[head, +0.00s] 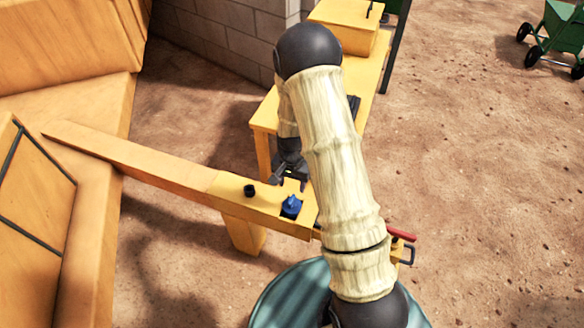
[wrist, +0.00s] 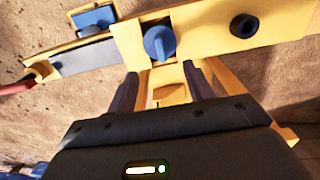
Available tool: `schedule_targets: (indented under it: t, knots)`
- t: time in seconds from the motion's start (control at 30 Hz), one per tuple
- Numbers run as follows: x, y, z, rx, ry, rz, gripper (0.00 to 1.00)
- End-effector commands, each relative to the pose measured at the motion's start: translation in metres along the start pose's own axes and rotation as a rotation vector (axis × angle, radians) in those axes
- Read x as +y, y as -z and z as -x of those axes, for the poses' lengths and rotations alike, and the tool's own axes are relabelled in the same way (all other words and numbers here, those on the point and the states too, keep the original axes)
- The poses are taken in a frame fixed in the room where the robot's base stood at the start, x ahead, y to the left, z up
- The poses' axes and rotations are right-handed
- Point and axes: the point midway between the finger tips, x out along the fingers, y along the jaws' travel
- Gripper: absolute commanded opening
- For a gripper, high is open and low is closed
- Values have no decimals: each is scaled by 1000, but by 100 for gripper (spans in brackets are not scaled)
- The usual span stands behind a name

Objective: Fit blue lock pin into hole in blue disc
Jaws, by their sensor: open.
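A blue round piece with a raised ridge (head: 291,207) sits on the yellow beam's near end. It also shows at the top middle of the wrist view (wrist: 160,42). I take it for the blue disc; I cannot make out its hole or tell whether the ridge is a separate pin. Another blue, blocky piece (wrist: 95,18) shows at the top left of the wrist view; I cannot tell whether it is the lock pin. My gripper (head: 289,182) is open and appears empty near the blue round piece, apart from it. Its two fingers (wrist: 160,92) show in the wrist view.
A black round fitting (head: 249,190) sits on the yellow beam (head: 160,163), left of the blue round piece. A yellow table (head: 370,85) with a yellow box (head: 343,27) stands behind my arm. A red handle (head: 402,234) is at the beam's right. Open dirt lies right.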

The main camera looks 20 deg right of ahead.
Motion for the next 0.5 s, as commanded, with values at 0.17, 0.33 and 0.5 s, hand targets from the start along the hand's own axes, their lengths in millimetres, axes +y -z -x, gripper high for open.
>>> schedule_targets:
  t: [0.17, 0.33, 0.5]
  knots:
    - [0, 0, 39, 3, 2, 1, 52]
    - [0, 0, 62, 1, 0, 0, 52]
    - [0, 0, 68, -1, -1, 0, 52]
